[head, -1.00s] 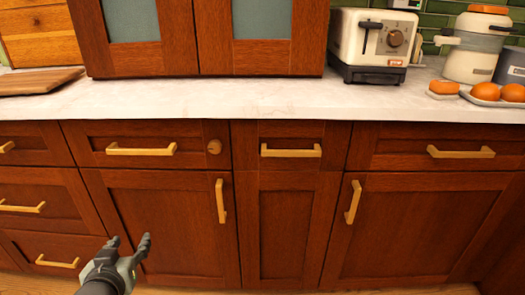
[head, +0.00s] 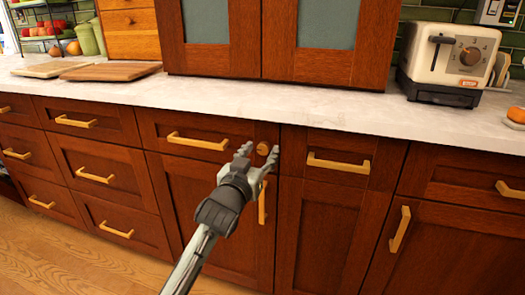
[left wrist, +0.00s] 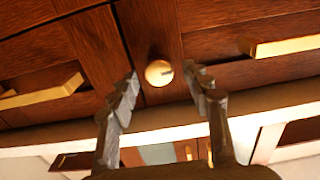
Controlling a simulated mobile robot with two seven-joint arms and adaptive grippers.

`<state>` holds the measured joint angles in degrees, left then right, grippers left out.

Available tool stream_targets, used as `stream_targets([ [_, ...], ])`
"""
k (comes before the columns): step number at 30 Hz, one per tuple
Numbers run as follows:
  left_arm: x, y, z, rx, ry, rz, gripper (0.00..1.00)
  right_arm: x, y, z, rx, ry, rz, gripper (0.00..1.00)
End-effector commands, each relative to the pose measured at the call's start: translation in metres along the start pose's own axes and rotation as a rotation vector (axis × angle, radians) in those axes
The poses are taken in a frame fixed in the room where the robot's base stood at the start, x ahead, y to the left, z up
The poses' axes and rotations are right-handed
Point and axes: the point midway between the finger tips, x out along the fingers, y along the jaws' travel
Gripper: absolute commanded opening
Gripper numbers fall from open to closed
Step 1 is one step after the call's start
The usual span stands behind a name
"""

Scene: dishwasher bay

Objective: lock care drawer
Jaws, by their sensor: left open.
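The care drawer, likely the dark wood drawer (head: 160,124) with the brass bar handle (head: 198,141), is flush with the cabinet front and looks shut. A small round knob (head: 262,149) sits to the right of its handle. In the left wrist view the knob (left wrist: 158,73) has a dark slot mark near its right side. My left gripper (head: 258,158) is open, its fingertips just in front of the knob. In the left wrist view its fingers (left wrist: 163,78) stand on either side of the knob, apart from it. My right gripper is not in view.
A door handle (head: 262,203) is just below the gripper. Another drawer handle (head: 338,163) is to the right. The pale countertop (head: 300,108) overhangs above, carrying a wall-like cabinet, a toaster (head: 455,60) and a cutting board (head: 110,70).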

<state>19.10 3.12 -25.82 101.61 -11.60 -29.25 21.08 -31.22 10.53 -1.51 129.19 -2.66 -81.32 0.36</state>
Motion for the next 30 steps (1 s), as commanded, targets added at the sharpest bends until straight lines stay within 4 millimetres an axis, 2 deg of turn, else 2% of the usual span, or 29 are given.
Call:
stream_targets([
  [4,0.0105,0.0002,0.0,0.0,0.0,0.0,0.48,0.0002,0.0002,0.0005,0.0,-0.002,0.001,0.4],
  [12,0.0117,0.0001,0.0003,0.0,-0.001,0.0,0.48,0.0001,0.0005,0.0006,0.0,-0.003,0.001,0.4],
  [24,0.0115,-0.0001,0.0004,0.0,-0.001,0.0,0.0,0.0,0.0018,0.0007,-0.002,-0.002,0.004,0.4],
  [30,0.0114,-0.0001,0.0005,0.0,-0.001,0.0,0.0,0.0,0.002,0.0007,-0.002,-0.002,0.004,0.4],
])
